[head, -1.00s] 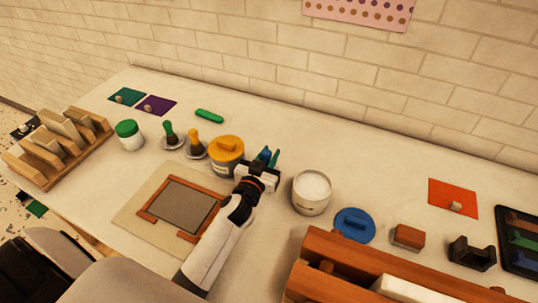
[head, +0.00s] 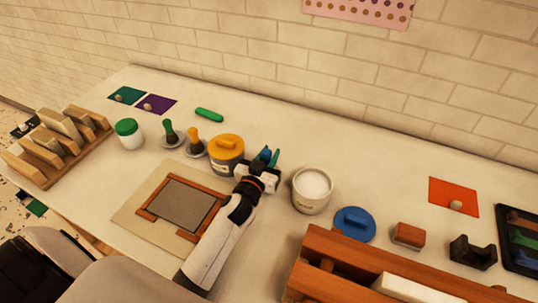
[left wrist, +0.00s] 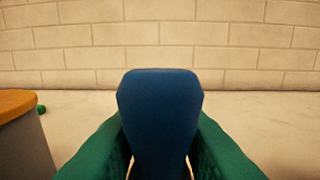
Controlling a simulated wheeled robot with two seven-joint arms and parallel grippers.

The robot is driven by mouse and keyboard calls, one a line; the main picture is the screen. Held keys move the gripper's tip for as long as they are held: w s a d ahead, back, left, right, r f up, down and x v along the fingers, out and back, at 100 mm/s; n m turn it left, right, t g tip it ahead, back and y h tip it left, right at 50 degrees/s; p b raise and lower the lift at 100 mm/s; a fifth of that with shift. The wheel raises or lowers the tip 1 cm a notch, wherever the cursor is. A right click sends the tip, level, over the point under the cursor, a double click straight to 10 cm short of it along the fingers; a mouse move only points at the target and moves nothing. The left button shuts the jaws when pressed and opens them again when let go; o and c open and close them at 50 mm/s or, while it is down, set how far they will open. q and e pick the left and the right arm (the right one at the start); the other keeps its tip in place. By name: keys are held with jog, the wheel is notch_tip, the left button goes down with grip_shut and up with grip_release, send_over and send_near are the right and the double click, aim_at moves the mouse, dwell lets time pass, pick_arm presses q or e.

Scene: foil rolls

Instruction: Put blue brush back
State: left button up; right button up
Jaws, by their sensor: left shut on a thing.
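My left gripper (head: 266,164) is shut on the blue brush, between the orange-lidded jar and the open white jar. In the left wrist view the blue brush (left wrist: 160,115) stands upright between the two green fingers. Its lower end is hidden. In the head view only a small blue part of the brush (head: 265,154) shows above the gripper. A green brush (head: 170,131) and an orange brush (head: 194,142) stand on small round holders to the left. My right gripper is not in view.
The orange-lidded jar (head: 227,155) is close to the left of the gripper. The open white jar (head: 312,190) is to its right, with a blue lid (head: 355,223) beyond. A framed screen (head: 180,205) lies in front. The table behind the gripper is clear.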

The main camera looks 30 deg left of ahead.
pick_arm(q)
jog(key=shift+f+b, duration=0.3)
jog(key=shift+f, duration=0.05)
dwell(0.4)
jog(key=o, duration=1.5)
jog(key=shift+o, duration=0.2)
jog(key=shift+r, duration=0.15)
jog(key=shift+r+p, duration=4.35)
jog(key=shift+r, duration=0.05)
jog(key=shift+f, duration=0.1)
